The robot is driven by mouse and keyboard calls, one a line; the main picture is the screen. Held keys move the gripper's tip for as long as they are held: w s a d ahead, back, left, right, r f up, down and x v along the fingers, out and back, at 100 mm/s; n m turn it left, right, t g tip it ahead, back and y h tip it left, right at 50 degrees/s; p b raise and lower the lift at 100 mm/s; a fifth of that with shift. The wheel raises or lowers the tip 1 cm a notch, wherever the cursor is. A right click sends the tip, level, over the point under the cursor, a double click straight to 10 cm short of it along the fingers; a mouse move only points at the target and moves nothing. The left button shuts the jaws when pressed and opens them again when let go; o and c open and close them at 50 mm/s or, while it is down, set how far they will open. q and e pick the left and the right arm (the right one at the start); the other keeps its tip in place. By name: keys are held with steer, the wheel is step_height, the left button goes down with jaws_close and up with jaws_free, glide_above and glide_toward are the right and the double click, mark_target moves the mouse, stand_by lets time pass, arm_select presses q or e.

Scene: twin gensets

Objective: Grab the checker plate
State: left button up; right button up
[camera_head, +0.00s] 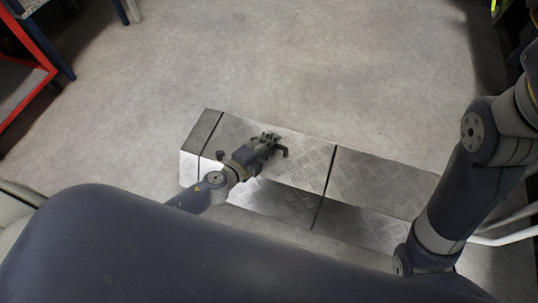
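The checker plate (310,152) is a long silvery metal piece with a raised tread pattern, lying on the floor in the middle of the head view. Dark seams cross it near its left end and its middle. My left gripper (276,143) is over the plate's upper face, left of the middle seam. Its fingers look spread apart, with nothing visible between them. I cannot tell whether it touches the plate. My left gripper and wrist hide part of the plate. My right arm comes down at the right, and its gripper is not visible.
A red frame (40,62) with blue legs stands at the upper left. White tubes (505,237) show at the lower right, beside my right arm. The grey floor (300,60) beyond the plate is clear.

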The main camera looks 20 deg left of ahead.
arm_select(q)
jaws_close()
steer(key=shift+r, duration=0.15)
steer(key=shift+r, duration=0.15)
